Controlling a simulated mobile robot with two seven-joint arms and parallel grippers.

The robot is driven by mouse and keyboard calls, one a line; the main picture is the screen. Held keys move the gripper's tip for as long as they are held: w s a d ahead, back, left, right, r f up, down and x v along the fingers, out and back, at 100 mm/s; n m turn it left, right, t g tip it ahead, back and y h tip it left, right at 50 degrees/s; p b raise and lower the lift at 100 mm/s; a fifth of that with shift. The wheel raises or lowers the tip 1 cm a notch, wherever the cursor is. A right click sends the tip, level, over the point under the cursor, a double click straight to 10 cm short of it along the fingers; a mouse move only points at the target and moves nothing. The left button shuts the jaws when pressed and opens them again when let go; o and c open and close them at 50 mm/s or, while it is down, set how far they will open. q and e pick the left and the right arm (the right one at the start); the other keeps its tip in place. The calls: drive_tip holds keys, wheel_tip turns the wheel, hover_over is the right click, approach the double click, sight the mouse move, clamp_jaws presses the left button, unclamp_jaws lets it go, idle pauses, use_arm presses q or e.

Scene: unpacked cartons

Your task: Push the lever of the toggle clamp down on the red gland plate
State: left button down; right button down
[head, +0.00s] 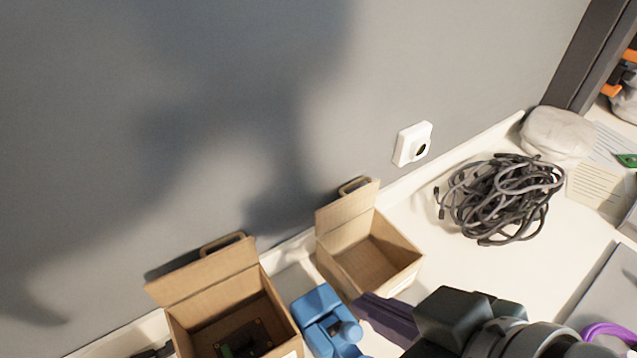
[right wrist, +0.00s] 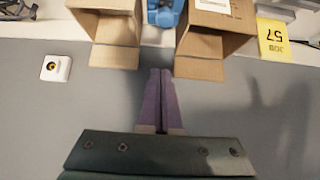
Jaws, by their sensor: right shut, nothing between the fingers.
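My right gripper (head: 366,304) has purple fingers that are closed together with nothing between them. In the head view its tip is just right of a blue object (head: 322,312) and in front of the smaller open carton. In the right wrist view its fingers (right wrist: 160,76) point towards the gap between two cartons, where part of the blue object (right wrist: 164,12) shows. I cannot tell whether the blue object is the toggle clamp. No red gland plate and no clear clamp lever show in either view. My left gripper is not in view.
A larger open carton (head: 283,323) holds a dark board, and a smaller open carton (head: 398,277) looks empty. Grey cables (head: 503,197) lie coiled on the white table. A grey wall with a white fixture (head: 412,144) stands behind. A yellow card (right wrist: 273,40) shows at right.

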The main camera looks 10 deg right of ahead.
sight(351, 324)
drive_tip(key=w+f, duration=0.1)
drive_tip(key=f, duration=0.1)
drive_tip(key=w+f+b, duration=0.1)
drive_tip(key=f, duration=0.2)
drive_tip(key=w+a+f, duration=0.1)
drive_tip(key=f, duration=0.1)
drive_tip(key=shift+w+a+f+b, duration=0.1)
drive_tip(key=shift+f+b, duration=0.25)
drive_tip(key=shift+s+f, duration=0.15)
drive_tip(key=shift+s, duration=0.15)
